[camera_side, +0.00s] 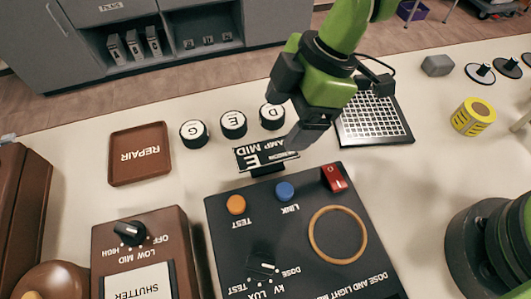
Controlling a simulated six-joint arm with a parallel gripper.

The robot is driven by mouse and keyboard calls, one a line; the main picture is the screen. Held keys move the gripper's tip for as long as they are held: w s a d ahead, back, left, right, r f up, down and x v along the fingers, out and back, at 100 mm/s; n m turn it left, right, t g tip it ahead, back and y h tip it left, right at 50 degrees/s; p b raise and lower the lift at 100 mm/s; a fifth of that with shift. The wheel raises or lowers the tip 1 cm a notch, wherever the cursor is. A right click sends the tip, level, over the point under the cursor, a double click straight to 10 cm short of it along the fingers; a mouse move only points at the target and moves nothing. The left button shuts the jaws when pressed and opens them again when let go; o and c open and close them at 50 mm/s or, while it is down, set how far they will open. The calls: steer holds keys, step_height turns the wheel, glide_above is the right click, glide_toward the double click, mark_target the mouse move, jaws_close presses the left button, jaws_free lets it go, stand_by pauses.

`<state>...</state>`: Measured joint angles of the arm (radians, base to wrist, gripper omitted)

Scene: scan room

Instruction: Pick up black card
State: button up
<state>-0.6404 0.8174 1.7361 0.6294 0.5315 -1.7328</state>
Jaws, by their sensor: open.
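A black card (255,154) with white lettering, including a large "E" and "AMP MID", is near the middle of the table. It seems propped on a small black base (267,171), just behind the dark control box. My gripper (298,143) points down at the card's right end and overlaps it in this view. I cannot tell whether it touches the card. The jaws are open, and their fingertips are seen edge-on. The card's upper right part is partly hidden by my gripper.
The dark control box (224,257) with buttons and a red switch stands in front. Black round pieces (233,124) are behind and left, a white grid panel (352,127) is right. A brown REPAIR tray (139,179) lies left. A yellow roll (466,124) stands far right.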

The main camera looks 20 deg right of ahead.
mark_target(267, 150)
steer(key=x, duration=0.9)
steer(key=shift+w+d+f, duration=0.1)
steer(key=shift+f, duration=0.35)
steer(key=c, duration=0.9)
